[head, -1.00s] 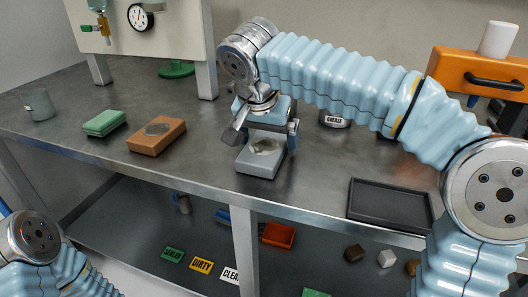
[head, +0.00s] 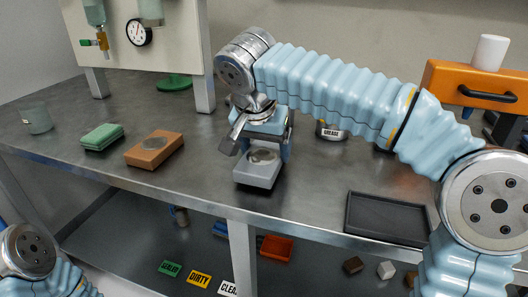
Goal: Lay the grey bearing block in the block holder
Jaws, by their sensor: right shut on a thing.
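The grey bearing block (head: 256,174) has a round, darker recess in its top. It is at the middle of the bench, near the front edge. My right gripper (head: 260,142) points down and is shut on it, one finger on each side. The block seems to be held just above the bench top, level. The gripper hides its back part. I cannot tell for sure which thing is the block holder. My left arm shows only at the lower left corner, and its gripper is out of view.
A dark empty tray (head: 386,220) lies at right. A gauge panel (head: 165,50) stands at back left.

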